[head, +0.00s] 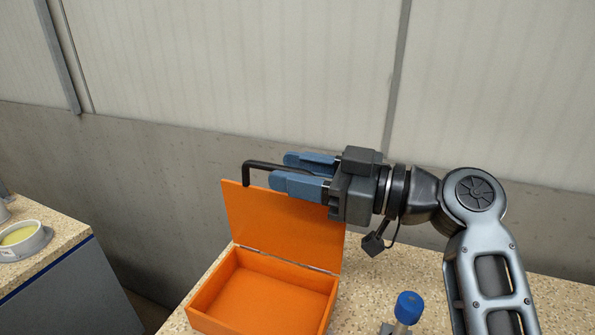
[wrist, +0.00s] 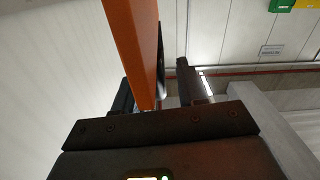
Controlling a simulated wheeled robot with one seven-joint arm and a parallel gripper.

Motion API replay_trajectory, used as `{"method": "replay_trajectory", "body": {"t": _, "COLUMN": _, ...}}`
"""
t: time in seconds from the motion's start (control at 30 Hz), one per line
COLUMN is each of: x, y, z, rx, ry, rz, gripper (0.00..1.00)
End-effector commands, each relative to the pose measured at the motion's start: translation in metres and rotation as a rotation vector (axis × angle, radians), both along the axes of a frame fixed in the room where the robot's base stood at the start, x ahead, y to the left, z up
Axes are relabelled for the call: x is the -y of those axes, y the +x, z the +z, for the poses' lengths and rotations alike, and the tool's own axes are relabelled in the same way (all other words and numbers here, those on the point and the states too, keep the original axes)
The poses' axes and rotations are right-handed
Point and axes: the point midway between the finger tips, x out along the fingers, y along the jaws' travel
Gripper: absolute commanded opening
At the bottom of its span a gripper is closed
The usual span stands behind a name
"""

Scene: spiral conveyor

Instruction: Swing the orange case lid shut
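The orange case (head: 262,290) sits on the speckled counter with its lid (head: 270,220) standing up, leaning back a little from the hinge. A black bar handle (head: 262,165) shows along the lid's top edge. My gripper (head: 282,169) comes in from the right at the top of the lid, its blue fingers on either side of the handle. In the wrist view the orange lid (wrist: 138,50) runs between the dark fingers, with a gap on the right side, so the gripper looks open. Whether either finger touches the lid or handle cannot be told.
A blue-capped bottle (head: 408,307) stands on the counter (head: 375,290) right of the case. A second counter (head: 50,237) at the left holds a round dish (head: 22,240). A grey and white wall (head: 150,150) rises behind. The case interior looks empty.

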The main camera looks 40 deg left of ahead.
Motion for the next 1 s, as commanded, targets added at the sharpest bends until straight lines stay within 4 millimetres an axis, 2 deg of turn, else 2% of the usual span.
{"method": "replay_trajectory", "body": {"t": 0.27, "x": 0.0, "y": 0.0, "z": 0.004, "rx": 0.003, "ry": 0.001, "rz": 0.0, "gripper": 0.4}}
{"method": "replay_trajectory", "body": {"t": 0.37, "x": 0.0, "y": 0.0, "z": 0.015, "rx": 0.005, "ry": 0.002, "rz": 0.0, "gripper": 0.4}}
{"method": "replay_trajectory", "body": {"t": 0.5, "x": 0.0, "y": 0.0, "z": 0.041, "rx": 0.008, "ry": 0.003, "rz": 0.0, "gripper": 0.4}}
{"method": "replay_trajectory", "body": {"t": 1.0, "x": 0.094, "y": 0.0, "z": 0.095, "rx": 0.004, "ry": 0.001, "rz": -0.003, "gripper": 0.4}}
